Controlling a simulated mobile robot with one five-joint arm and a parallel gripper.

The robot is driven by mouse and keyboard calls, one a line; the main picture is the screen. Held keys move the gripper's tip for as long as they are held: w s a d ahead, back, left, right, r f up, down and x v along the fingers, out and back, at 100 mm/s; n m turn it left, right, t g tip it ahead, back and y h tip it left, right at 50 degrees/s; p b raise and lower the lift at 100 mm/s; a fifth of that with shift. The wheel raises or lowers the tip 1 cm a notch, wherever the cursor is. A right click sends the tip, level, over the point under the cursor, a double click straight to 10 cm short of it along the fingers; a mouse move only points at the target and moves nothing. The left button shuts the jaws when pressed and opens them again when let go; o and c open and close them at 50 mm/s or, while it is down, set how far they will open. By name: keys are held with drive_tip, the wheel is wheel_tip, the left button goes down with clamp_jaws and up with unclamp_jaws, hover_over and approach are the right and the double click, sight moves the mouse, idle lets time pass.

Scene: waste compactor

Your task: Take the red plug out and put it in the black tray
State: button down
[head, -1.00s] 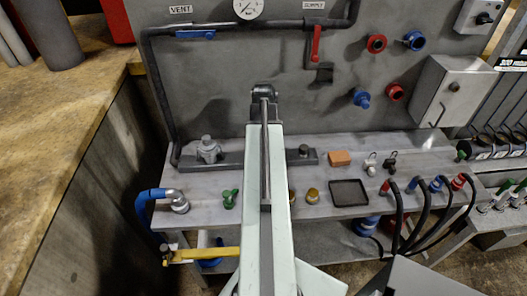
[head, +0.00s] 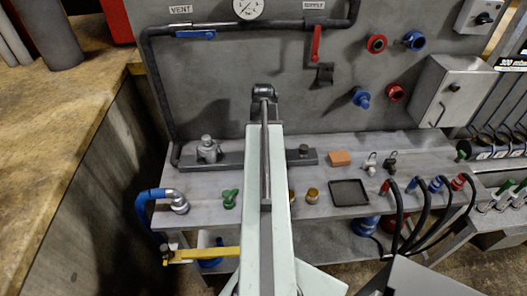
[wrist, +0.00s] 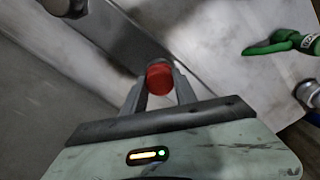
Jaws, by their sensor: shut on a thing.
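The red plug (wrist: 160,74) shows in the wrist view between the two fingers of my gripper (wrist: 159,88), which is shut on it. The plug is at the edge of a long grey bar (wrist: 130,38); I cannot tell whether it is still seated in it. In the head view my arm hides the plug and the gripper; the bar (head: 232,161) runs along the back of the bench. The black tray (head: 350,193) lies flat and empty on the bench, right of my arm.
A green winged part (head: 230,198) lies left of my arm, brass fittings (head: 312,195) to the right. An orange block (head: 340,158) sits behind the tray. Hoses (head: 400,215) rise right of the tray. A blue-ended elbow pipe (head: 165,197) stands at the bench's left end.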

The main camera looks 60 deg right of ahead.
drive_tip(key=n, duration=0.4)
drive_tip(key=c, duration=0.9)
unclamp_jaws()
drive_tip(key=shift+w, duration=0.1)
drive_tip(key=shift+c, duration=0.3)
